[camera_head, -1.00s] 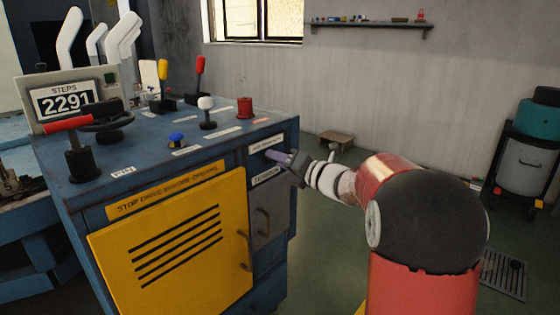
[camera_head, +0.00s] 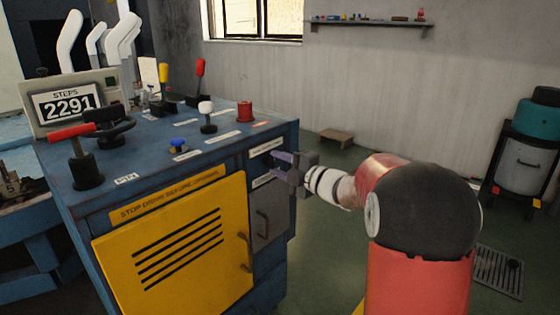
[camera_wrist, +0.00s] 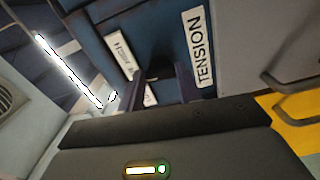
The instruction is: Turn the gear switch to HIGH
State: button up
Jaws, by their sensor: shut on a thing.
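My gripper (camera_head: 281,159) is at the upper right of the blue cabinet's front, against the panel by the TENSION label. In the wrist view its fingers (camera_wrist: 163,76) are close together around a small dark part on the blue panel, which I take to be the gear switch. The fingers cover most of it, so its pointer and setting cannot be read. A white label (camera_wrist: 121,55) is beside the fingers, too small and angled to read. The TENSION label (camera_wrist: 199,47) is on their other side.
The blue cabinet (camera_head: 75,175) carries a red-handled lever (camera_head: 72,132), a blue button (camera_head: 179,146), a white-knobbed lever (camera_head: 206,108) and a red knob (camera_head: 244,110) on top. A yellow door (camera_head: 175,280) and a grey door (camera_head: 270,215) with handles are below.

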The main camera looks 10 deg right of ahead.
jog(key=shift+f+m+p, duration=0.2)
jog(key=shift+m+p, duration=1.8)
jog(key=shift+m, duration=1.7)
jog(key=o, duration=1)
jog(key=v, duration=0.8)
